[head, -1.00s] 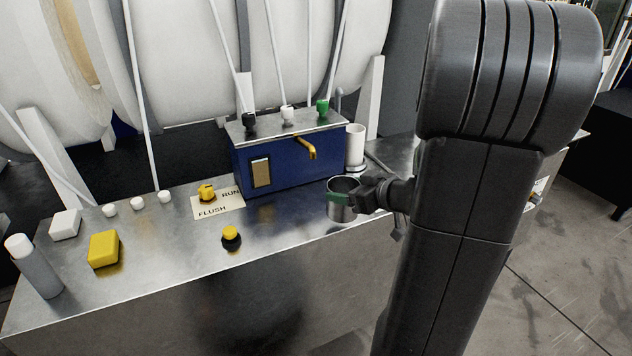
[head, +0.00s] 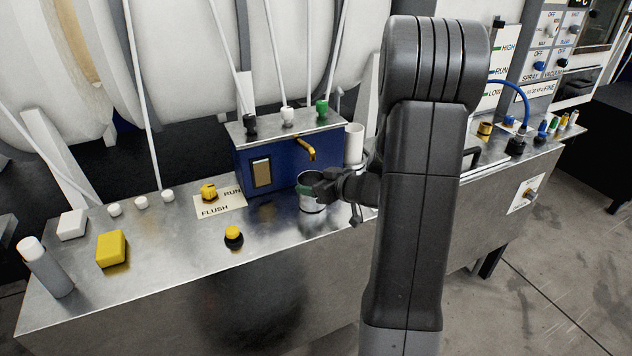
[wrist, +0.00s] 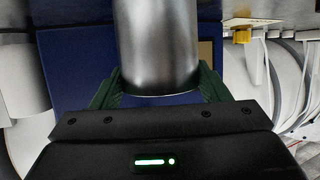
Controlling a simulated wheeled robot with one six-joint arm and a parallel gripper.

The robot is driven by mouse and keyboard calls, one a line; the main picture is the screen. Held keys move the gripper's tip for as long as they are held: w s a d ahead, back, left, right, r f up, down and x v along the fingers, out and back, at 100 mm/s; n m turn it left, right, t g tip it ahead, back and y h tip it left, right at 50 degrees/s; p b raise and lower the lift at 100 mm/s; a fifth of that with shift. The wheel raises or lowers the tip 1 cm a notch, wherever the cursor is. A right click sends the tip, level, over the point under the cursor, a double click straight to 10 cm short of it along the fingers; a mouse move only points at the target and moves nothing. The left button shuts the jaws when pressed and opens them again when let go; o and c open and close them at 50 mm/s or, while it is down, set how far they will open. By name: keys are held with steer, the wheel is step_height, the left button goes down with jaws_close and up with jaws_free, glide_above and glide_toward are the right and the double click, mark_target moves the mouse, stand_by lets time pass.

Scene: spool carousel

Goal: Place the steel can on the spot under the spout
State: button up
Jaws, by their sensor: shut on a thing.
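The steel can (head: 311,202) is upright in my gripper (head: 312,190) at the front of the blue box, in the head view. In the wrist view the can (wrist: 157,45) sits between the green finger pads of my gripper (wrist: 158,88). The spot under the spout cannot be made out.
The blue box (head: 285,165) stands on the steel bench (head: 180,262). A white cylinder (head: 354,143) stands to its right. A FLUSH/RUN plate (head: 222,208) with a yellow knob and a yellow button (head: 233,235) lie to the left. A yellow block (head: 111,248) is farther left.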

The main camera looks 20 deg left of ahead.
steer(key=shift+f+b, duration=0.2)
steer(key=shift+b, duration=0.25)
steer(key=o, duration=1.1)
steer(key=shift+o, duration=0.2)
steer(key=shift+r+p, duration=0.2)
steer(key=shift+p, duration=0.1)
steer(key=shift+r+p, duration=0.2)
steer(key=shift+p, duration=0.15)
steer(key=b+v, duration=0.3)
steer(key=v, duration=0.9)
steer(key=shift+f, duration=0.15)
steer(key=shift+s, duration=0.1)
